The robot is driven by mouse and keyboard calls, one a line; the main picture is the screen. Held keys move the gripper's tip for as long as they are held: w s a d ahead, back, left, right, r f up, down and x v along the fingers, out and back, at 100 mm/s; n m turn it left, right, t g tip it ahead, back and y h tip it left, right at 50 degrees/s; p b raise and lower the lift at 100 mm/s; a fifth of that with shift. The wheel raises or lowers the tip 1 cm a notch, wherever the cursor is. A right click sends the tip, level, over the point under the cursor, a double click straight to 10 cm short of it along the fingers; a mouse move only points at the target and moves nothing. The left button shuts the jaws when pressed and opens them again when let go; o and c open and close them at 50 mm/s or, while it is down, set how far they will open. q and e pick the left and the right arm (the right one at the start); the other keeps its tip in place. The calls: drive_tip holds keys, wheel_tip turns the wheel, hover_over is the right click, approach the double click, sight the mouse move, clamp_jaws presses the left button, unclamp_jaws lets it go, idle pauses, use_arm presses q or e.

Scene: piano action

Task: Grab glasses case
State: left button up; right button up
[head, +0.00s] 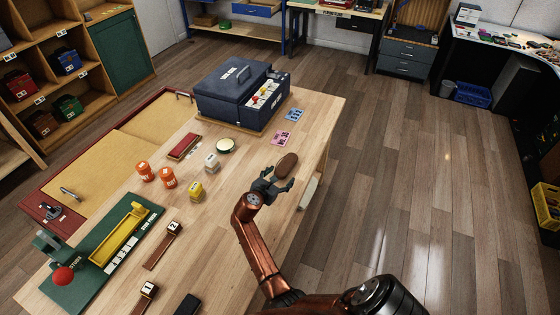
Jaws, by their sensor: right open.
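A brown, rounded oblong case (287,164), which looks like the glasses case, lies on the wooden table (318,130) near its right edge. My right gripper (279,177) is open just in front of it, with its fingers pointing toward the case. The jaws look empty. I cannot tell whether a fingertip touches the case. My left gripper is not in view.
Orange jars (167,178), a yellow jar (196,191), a white jar (211,163) and a round tin (226,146) stand left of the gripper. A green board (88,292) lies front left.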

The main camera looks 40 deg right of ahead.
sight(283, 168)
drive_tip(key=shift+w+a+r, duration=0.1)
drive_tip(key=shift+w, duration=0.8)
drive_tip(key=x, duration=0.2)
drive_tip(key=shift+d+b, duration=0.4)
drive_tip(key=b+x, duration=0.1)
drive_tip(key=x, duration=0.3)
drive_tip(key=shift+w+d+f, duration=0.15)
drive_tip(key=shift+f, duration=0.1)
drive_tip(key=shift+d, duration=0.15)
drive_tip(key=c, duration=1.2)
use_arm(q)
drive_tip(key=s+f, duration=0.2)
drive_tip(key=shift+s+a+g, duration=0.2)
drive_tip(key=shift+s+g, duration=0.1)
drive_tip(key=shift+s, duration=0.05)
use_arm(e)
drive_tip(key=shift+c, duration=0.4)
drive_tip(key=shift+r, duration=0.15)
